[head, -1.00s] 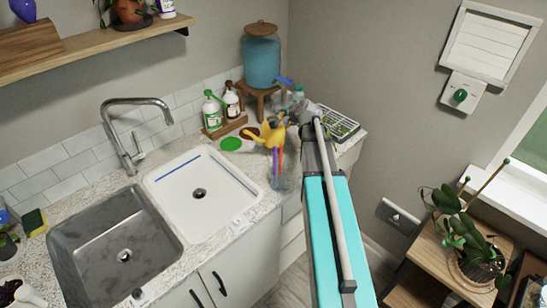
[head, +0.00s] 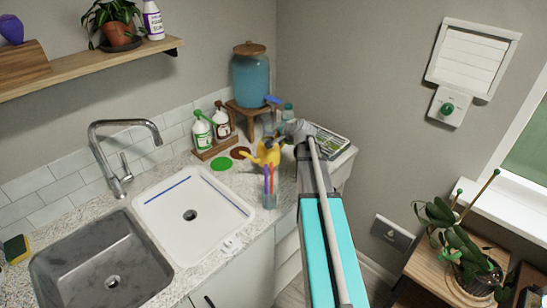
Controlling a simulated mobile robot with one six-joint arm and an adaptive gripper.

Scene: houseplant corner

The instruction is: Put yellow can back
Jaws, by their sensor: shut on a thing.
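The yellow can (head: 266,153), a small watering can with a spout to the left, is at the far right part of the counter. My gripper (head: 281,137) is at its right side and shut on it; the fingers are small and partly hidden by my arm. I cannot tell whether the can's base touches the counter.
A clear cup with coloured sticks (head: 269,192) stands in front of the can. Bottles in a wooden caddy (head: 217,148) and a blue dispenser on a stool (head: 251,80) stand behind. A seed tray (head: 328,142) is at right. The white sink (head: 195,250) lies in front left.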

